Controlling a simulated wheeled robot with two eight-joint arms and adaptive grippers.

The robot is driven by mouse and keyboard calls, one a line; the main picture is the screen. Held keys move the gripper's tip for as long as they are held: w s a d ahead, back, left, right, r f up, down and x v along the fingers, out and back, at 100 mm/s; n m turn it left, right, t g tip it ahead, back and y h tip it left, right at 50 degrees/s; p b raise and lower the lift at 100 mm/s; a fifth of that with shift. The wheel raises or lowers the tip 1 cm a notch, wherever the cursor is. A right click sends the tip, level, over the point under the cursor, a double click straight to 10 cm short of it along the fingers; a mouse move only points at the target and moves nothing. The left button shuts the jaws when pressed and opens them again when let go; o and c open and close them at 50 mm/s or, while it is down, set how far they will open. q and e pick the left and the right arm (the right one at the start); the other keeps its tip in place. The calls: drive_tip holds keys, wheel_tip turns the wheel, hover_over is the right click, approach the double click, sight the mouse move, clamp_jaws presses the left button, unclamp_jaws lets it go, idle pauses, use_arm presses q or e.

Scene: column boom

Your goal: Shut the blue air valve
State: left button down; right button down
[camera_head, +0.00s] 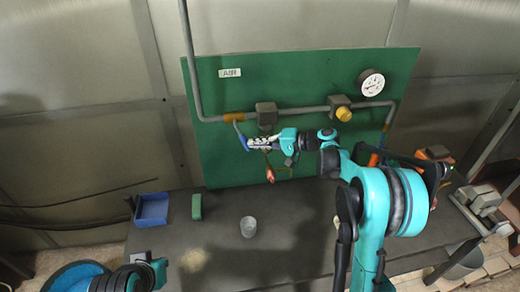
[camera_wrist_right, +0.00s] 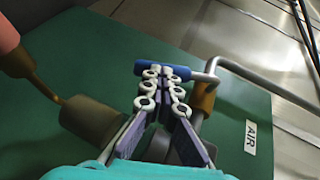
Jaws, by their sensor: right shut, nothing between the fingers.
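The blue valve handle (camera_head: 243,142) is a blue sleeve on a grey lever that hangs down from a brass fitting (camera_head: 233,117) on the left of the pipe, below the AIR label (camera_head: 230,72). My right gripper (camera_head: 253,143) is shut and empty, with its tips at the blue handle. In the right wrist view, the blue handle (camera_wrist_right: 180,72) lies across the tips of the closed fingers (camera_wrist_right: 163,75). Whether they touch it I cannot tell. My left gripper does not show; only part of that arm appears at the lower left.
A red handle (camera_head: 270,176) hangs close below my right gripper. The green panel (camera_head: 300,75) also carries a yellow knob (camera_head: 343,114) and a gauge (camera_head: 371,83). A blue bin (camera_head: 152,208), a green block (camera_head: 197,207) and a cup (camera_head: 248,227) stand on the dark bench.

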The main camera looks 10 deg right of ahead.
drive_tip(key=shift+a+f+m+t+y+b, duration=0.35)
drive_tip(key=shift+a+f+y+b, duration=0.4)
drive_tip(key=shift+y+b, duration=0.3)
drive_tip(key=shift+a+b, duration=0.55)
drive_tip(key=shift+b, duration=0.15)
drive_tip(key=shift+f, duration=0.1)
